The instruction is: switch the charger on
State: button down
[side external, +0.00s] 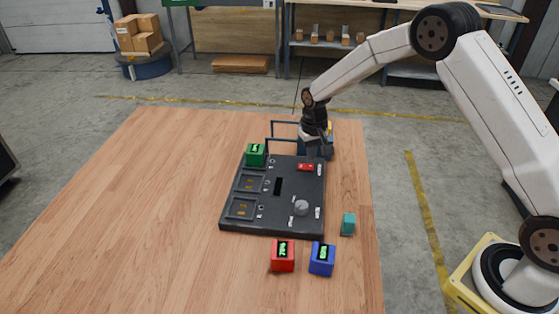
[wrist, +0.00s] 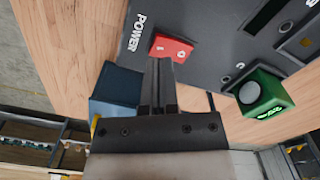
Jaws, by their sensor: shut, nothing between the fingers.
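The charger (side external: 265,222) is a dark, flat panel on the wooden table. Its red rocker switch (side external: 305,167) is at the far right corner, and in the wrist view the red switch (wrist: 171,47) carries white marks beside the word POWER. I cannot tell which side is pressed down. My gripper (side external: 311,155) is shut and empty, pointing down at the far edge of the switch. In the wrist view the fingertips of my gripper (wrist: 160,62) overlap the switch's near edge; contact cannot be told. A green block (side external: 256,154) with a lit display sits in the charger's far left bay.
Two bays are empty, and a grey knob (side external: 301,208) stands near the panel's right side. A red block (side external: 283,256), a blue block (side external: 322,259) and a teal cube (side external: 348,224) lie on the table. A blue bin (wrist: 117,88) stands close behind the charger. The table's left is clear.

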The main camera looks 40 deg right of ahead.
aim_at(312, 168)
jog(key=shift+f, duration=1.15)
dwell(1.0)
jog(key=shift+r, duration=3.5)
jog(key=shift+s+a+r, duration=0.1)
jog(key=shift+s+r, duration=0.2)
jog(key=shift+s, duration=0.15)
jog(key=s+a+r+n+t, duration=0.1)
jog(key=s, duration=1)
jog(key=s+a+r+n+t, duration=0.1)
jog(key=s+r+n, duration=0.1)
jog(key=s, duration=1)
jog(key=shift+a+r+t, duration=0.2)
jog(key=shift+a+t, duration=0.05)
jog(key=shift+t, duration=0.05)
